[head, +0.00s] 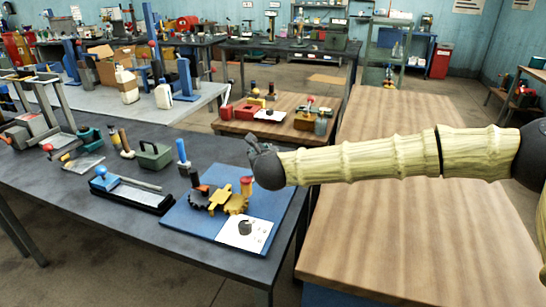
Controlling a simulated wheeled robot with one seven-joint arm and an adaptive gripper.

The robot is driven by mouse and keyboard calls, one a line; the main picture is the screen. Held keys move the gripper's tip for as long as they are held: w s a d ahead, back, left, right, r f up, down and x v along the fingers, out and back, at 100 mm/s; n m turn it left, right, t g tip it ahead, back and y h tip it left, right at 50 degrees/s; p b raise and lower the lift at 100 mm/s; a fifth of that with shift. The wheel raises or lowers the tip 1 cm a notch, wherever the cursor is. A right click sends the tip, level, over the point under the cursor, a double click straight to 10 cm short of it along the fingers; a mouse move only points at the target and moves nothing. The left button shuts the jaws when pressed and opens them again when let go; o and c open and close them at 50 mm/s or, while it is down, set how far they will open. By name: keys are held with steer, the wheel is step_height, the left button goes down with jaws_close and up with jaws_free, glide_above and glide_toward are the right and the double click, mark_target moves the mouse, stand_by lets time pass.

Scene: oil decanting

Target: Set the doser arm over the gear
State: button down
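A blue board (180,217) lies on the dark table's near right corner. On it a dark gear (199,203) and a yellow gear (236,205) stand side by side. A yellow arm-like piece (220,197) lies between and partly across them; I cannot tell for sure whether it is the doser arm. A red-orange cup (246,184) stands at the yellow gear's back edge. My gripper (252,147) is at the left end of my arm, above and behind the board's right side in the picture. It appears apart from these parts. Its fingers are dark, small and unclear.
A white card with a dark piece (243,232) lies at the board's front. Left of the board are a black tray (135,194), a blue-topped post (182,154) and a green box (154,156). A bare wooden table (400,240) fills the right, under my arm.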

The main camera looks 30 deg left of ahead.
steer(key=shift+a+r, duration=0.1)
steer(key=shift+r, duration=0.1)
stand_by(0.4)
steer(key=c, duration=1)
jaws_free()
steer(key=shift+a, duration=0.1)
steer(key=shift+c, duration=0.2)
steer(key=shift+f, duration=0.1)
steer(key=v, duration=1.2)
steer(key=shift+s+f, duration=0.1)
steer(key=shift+s, duration=0.05)
